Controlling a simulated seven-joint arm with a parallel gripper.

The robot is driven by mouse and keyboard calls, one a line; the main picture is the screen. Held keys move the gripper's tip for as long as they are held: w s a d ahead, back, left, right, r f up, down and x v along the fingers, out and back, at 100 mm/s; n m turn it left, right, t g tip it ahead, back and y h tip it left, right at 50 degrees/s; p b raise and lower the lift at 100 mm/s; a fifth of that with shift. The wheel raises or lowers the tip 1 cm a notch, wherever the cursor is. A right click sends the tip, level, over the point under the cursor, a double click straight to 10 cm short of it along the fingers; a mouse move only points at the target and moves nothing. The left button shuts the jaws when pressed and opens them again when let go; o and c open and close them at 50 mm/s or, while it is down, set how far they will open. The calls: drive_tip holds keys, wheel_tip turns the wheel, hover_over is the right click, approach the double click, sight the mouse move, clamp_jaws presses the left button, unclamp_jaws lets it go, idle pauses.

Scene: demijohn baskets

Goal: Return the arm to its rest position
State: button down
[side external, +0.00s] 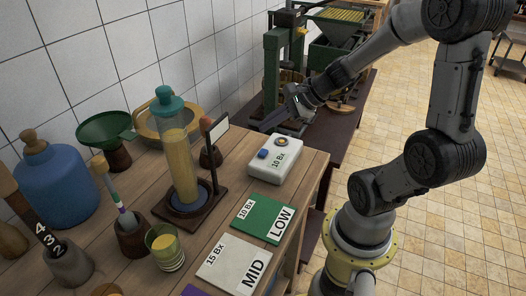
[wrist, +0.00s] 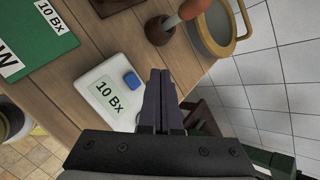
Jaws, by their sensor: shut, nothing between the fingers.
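My gripper (side external: 274,122) is above the far end of the wooden bench in the side external view, beyond the white device. In the wrist view its two dark fingers (wrist: 161,100) are together with nothing between them. The white device (side external: 275,160) has a blue button and a label reading 10 Bx. It also shows in the wrist view (wrist: 102,103), just left of the fingers. I cannot tell the exact gap between the fingers and the device.
The bench (side external: 222,218) holds a tall cylinder of yellow liquid (side external: 178,165), a green LOW card (side external: 263,218), a MID card (side external: 234,262), a green funnel (side external: 104,130) and a blue demijohn (side external: 52,187). A green press (side external: 272,75) stands behind my gripper. Tiled floor lies open at right.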

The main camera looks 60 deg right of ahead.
idle(0.5)
drive_tip(key=shift+w+a, duration=0.1)
drive_tip(key=shift+a, duration=0.1)
drive_tip(key=s+a+r+n+g+y, duration=0.1)
drive_tip(key=a+r+n, duration=0.2)
drive_tip(key=a+n, duration=0.35)
drive_tip(key=s+a+r+n+g+y, duration=0.1)
drive_tip(key=s+a+r+n, duration=0.1)
drive_tip(key=a+r+n, duration=0.4)
drive_tip(key=s+d+f+n+g+h, duration=0.1)
drive_tip(key=s+n+h, duration=0.3)
drive_tip(key=s+n, duration=0.5)
drive_tip(key=d+f+n, duration=0.1)
drive_tip(key=n, duration=0.2)
drive_tip(key=shift+s+d+f, duration=0.2)
